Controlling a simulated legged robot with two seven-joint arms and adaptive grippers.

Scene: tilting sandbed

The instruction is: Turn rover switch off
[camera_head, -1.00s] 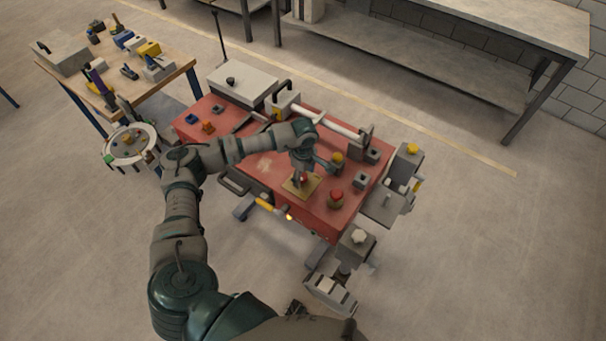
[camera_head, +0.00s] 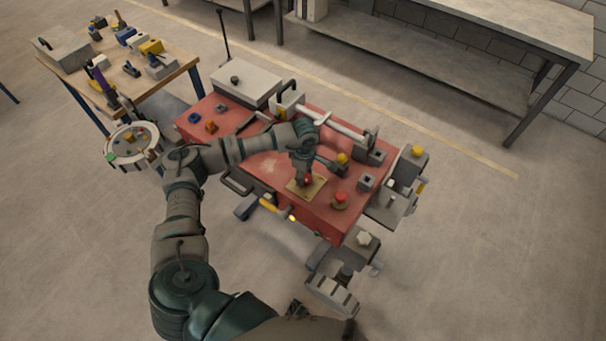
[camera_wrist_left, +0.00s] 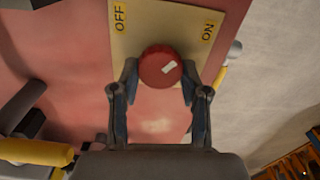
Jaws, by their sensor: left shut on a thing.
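The rover (camera_head: 262,165) has a red top deck. A tan switch plate (camera_head: 315,189) lies on it, with a red knob (camera_head: 307,181) partly hidden by my left gripper (camera_head: 305,178). In the left wrist view the plate (camera_wrist_left: 185,22) carries an OFF label (camera_wrist_left: 120,17) at left and an ON label (camera_wrist_left: 208,31) at right. The round red knob (camera_wrist_left: 155,70) has a tilted white mark right of its middle. My left gripper (camera_wrist_left: 160,86) is shut on the knob, one finger on each side. My right gripper is not in view.
A red button (camera_head: 340,197) and a yellow-topped knob (camera_head: 342,158) stand near the switch on the deck. A white tube (camera_head: 335,128) runs along the far side. A wooden table (camera_head: 120,85) with tools is at left. A long bench (camera_head: 450,20) is at the back.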

